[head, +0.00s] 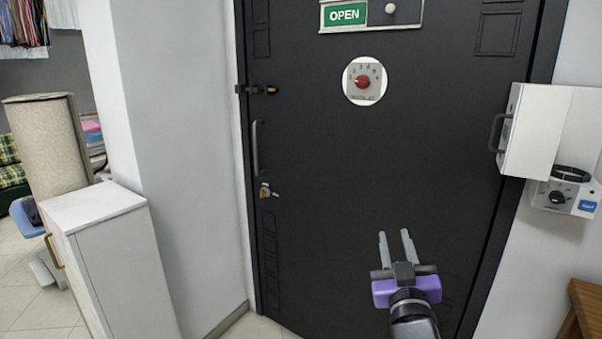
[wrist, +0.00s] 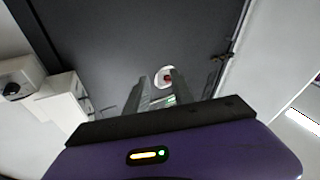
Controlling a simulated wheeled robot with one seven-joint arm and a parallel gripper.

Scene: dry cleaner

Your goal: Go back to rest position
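My gripper (head: 397,246) is in front of the lower right part of a dark door (head: 330,170) in the head view. Its two grey fingers point up toward the door and stand apart with nothing between them. In the wrist view my gripper (wrist: 156,98) also shows open and empty, with the dark door (wrist: 110,40) beyond it. No task object is held.
The door carries a red knob on a round white plate (head: 364,81), a green OPEN sign (head: 345,14), a latch (head: 262,89) and a handle (head: 256,147). A white wall box (head: 535,130) and dial unit (head: 562,197) are right. A white cabinet (head: 100,210) stands left. A wooden table (head: 585,300) is lower right.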

